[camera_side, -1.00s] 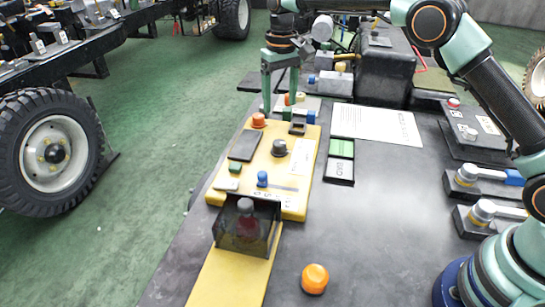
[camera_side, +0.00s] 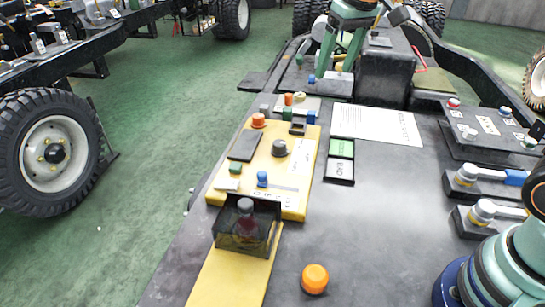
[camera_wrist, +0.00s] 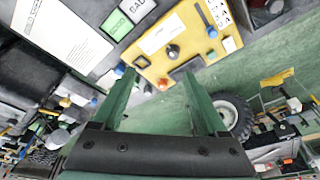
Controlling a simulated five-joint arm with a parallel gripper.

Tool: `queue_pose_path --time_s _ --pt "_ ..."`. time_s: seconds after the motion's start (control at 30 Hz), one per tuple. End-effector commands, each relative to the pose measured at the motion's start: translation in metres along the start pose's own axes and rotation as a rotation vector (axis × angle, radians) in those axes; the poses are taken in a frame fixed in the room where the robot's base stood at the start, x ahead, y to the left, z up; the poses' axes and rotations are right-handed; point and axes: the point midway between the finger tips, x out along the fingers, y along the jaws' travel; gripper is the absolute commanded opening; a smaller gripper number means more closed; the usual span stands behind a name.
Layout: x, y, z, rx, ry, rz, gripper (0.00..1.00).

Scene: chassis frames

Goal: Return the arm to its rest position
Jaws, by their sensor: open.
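My gripper (camera_side: 337,66) is at the top of the side view, raised over the back of the bench. It also shows in the wrist view (camera_wrist: 158,82), with its two green fingers spread apart and nothing between them. The yellow control panel (camera_side: 300,187) lies in front of it and apart from it, with several knobs and buttons. The panel also shows beyond the fingers in the wrist view (camera_wrist: 190,38). My arm's upper links are partly out of the side view's frame.
The dark bench (camera_side: 385,235) has clear room at its middle. An orange knob (camera_side: 315,278) stands near its front. A smoky cover (camera_side: 262,238) surrounds a red-and-dark button. A white sheet (camera_side: 375,124) lies behind a green-and-black sign (camera_side: 340,160). Lever switches (camera_side: 485,180) stand at right.

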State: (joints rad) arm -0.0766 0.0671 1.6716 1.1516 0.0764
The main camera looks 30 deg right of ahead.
Motion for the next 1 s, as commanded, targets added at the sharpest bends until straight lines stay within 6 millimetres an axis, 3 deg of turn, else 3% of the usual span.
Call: queue_pose_path --time_s 0.23,0.53,0.73,1.0 --pt "-0.022 0.017 0.061 0.0 0.1 0.003 0.76" --pt "-0.015 0.03 0.13 -0.003 0.204 0.013 0.76" --pt "-0.005 0.033 0.151 -0.004 0.238 0.018 0.76" --pt "-0.003 0.034 0.154 -0.004 0.242 0.019 0.76"
